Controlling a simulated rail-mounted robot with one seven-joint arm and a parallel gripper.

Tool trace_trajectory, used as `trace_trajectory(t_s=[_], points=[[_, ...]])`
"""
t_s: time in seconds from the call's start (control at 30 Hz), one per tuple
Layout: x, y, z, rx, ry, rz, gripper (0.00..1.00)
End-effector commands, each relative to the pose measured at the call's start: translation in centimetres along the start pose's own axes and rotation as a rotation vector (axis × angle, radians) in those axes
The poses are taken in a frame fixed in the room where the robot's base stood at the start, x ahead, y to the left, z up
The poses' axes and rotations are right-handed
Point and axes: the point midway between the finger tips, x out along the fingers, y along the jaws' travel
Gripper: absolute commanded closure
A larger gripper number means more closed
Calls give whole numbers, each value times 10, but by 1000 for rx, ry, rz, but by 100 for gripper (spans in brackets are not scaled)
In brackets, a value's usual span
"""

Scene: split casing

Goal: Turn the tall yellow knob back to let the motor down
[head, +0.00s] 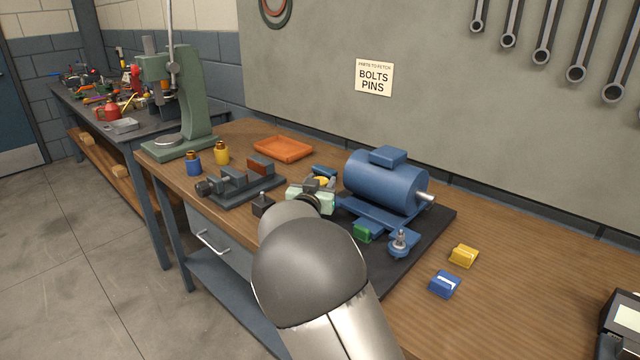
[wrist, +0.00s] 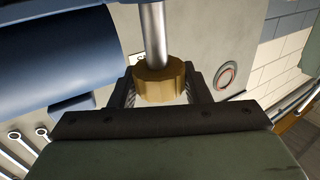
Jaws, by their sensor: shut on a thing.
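The blue motor (head: 385,182) sits on its blue base on a dark mat, its silver shaft pointing right. In the wrist view its blue body (wrist: 60,55) fills the upper left. The yellow knob (wrist: 160,82) hangs on a silver rod between the fingers of my gripper (wrist: 165,92). My gripper is shut on it, a finger at each side. In the head view the knob (head: 322,181) shows only as a small yellow patch beside the motor's left end, by my gripper (head: 318,184). My arm hides the area in front.
A green block (head: 362,232) and a blue post mount (head: 400,243) stand before the motor. A yellow block (head: 463,256) and a blue block (head: 445,284) lie to the right. A grey vise (head: 240,182), an orange tray (head: 283,149) and a green press (head: 190,105) stand left.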

Motion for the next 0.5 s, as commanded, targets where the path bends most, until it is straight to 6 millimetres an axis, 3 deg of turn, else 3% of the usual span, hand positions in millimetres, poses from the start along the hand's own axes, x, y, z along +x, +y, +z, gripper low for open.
trace_trajectory(t_s=[0.23,0.5], points=[[1,2,9,9,5,-120,80],[1,1,4,12,3,-247,80]])
